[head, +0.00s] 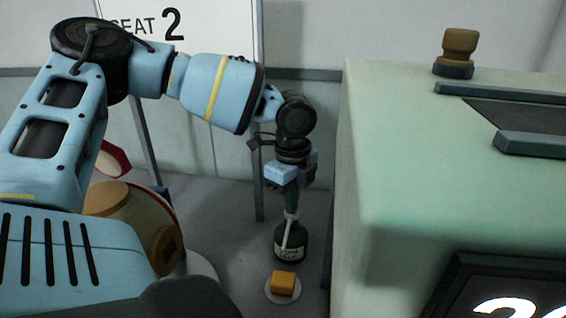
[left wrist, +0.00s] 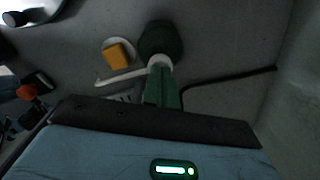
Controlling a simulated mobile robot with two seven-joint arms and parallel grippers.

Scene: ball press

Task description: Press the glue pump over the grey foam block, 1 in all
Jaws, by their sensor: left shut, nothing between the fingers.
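The glue pump is a dark green bottle (head: 290,243) with a pale label, a white pump head and a thin white spout, standing upright on the floor. It also shows in the left wrist view (left wrist: 162,38), with its spout (left wrist: 122,76) to the left. My left gripper (head: 291,210) is above it, pointing down, its green fingers shut and empty. The fingertips (left wrist: 160,68) appear at the pump head; I cannot tell contact or whether it is pressed down. An orange-yellow block (head: 283,283) sits on a white disc (head: 270,292) near the bottle. No grey foam block shows.
A pale green cabinet (head: 400,180) stands close on the right, with a wooden knob (head: 459,48) on top. A white board (head: 215,30) on legs stands behind. A black cable (left wrist: 232,78) lies on the floor near the bottle.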

